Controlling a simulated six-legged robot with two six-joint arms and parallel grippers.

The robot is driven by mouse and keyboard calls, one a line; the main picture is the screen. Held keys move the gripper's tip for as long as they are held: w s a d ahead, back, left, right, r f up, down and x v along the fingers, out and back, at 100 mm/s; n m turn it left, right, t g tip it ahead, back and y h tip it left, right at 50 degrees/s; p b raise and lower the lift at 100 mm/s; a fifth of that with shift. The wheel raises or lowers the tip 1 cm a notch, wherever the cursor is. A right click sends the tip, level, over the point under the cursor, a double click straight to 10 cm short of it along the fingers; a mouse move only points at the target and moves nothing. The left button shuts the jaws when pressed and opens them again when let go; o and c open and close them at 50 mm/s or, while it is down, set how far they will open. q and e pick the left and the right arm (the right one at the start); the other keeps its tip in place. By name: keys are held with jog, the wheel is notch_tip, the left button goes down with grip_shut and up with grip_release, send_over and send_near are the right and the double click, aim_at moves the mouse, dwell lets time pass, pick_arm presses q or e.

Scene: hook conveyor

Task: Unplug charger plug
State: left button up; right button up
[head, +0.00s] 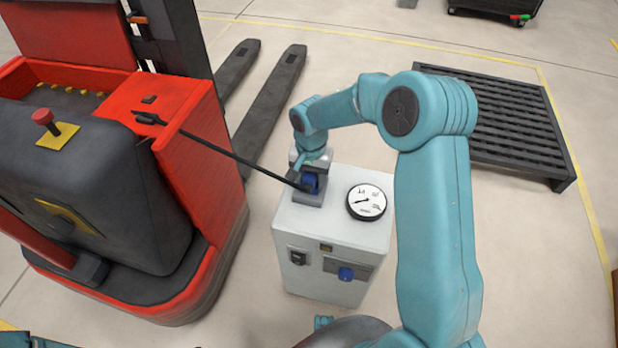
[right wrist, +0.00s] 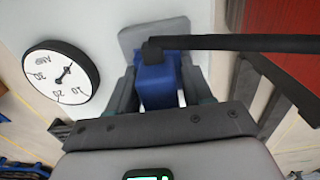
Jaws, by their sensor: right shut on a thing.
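The blue charger plug (head: 309,183) is at the grey socket block (head: 307,200) on top of the white charger cabinet (head: 335,225). My right gripper (head: 311,178) is shut on the plug from behind and above. In the right wrist view, the blue plug (right wrist: 158,82) sits between my two dark fingers, with a grey plate (right wrist: 150,32) beyond it. I cannot tell how deep the plug sits in the socket. A black cable (head: 235,157) runs from the plug to the red forklift (head: 190,125). My left gripper is not in view.
A round white dial (head: 366,201) lies on the cabinet top, right of the plug. The forklift stands close on the left, with its dark forks (head: 270,105) behind. A dark pallet (head: 500,120) lies at the back right. Open floor lies right of the cabinet.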

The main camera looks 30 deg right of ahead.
jog(key=shift+r+p, duration=1.8)
jog(key=shift+r, duration=1.2)
